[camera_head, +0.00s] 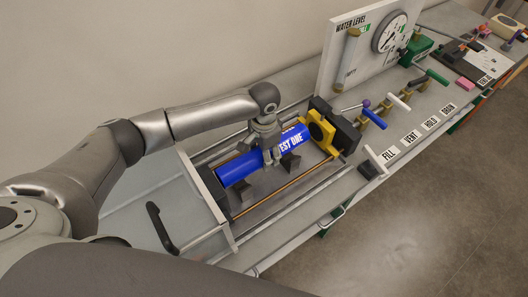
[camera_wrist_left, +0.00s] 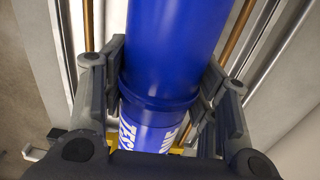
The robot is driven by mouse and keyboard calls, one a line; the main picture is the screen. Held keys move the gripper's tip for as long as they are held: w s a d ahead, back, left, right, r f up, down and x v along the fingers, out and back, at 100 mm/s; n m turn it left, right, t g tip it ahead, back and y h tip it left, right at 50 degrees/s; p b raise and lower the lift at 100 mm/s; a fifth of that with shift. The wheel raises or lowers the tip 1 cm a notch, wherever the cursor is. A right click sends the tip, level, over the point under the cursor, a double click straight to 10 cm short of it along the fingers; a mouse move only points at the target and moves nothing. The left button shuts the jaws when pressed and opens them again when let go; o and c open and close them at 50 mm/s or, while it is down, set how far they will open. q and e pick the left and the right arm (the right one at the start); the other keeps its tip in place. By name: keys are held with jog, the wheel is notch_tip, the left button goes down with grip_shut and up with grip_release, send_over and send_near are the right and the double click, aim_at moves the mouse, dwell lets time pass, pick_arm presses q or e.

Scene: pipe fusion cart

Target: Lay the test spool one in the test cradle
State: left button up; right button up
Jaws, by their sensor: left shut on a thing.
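The test spool one (camera_head: 238,169) is a blue pipe with white "TEST ONE" lettering. It lies lengthwise over the test cradle (camera_head: 291,163), whose dark supports show beneath it. Its right end is close to a yellow and black clamp block (camera_head: 320,131); I cannot tell if they touch. My left gripper (camera_head: 270,152) is shut around the middle of the spool. In the left wrist view the spool (camera_wrist_left: 172,45) runs between both fingers of the gripper (camera_wrist_left: 160,95). Whether the spool rests fully on the supports is hidden. My right gripper is not in view.
A white panel marked "WATER LEVEL" (camera_head: 340,60) with a round gauge (camera_head: 389,34) stands behind the cradle. Several valve levers labelled fill, vent, hold and drain line the bench to the right. A black handle (camera_head: 160,228) stands at the tray's left end.

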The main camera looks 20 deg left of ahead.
pick_arm(q)
jog(key=shift+f+b, duration=0.75)
jog(key=shift+f, duration=1.25)
jog(key=o, duration=1.4)
jog(key=shift+c, duration=0.2)
notch_tip(320, 180, up, 12)
jog(key=shift+f, duration=0.1)
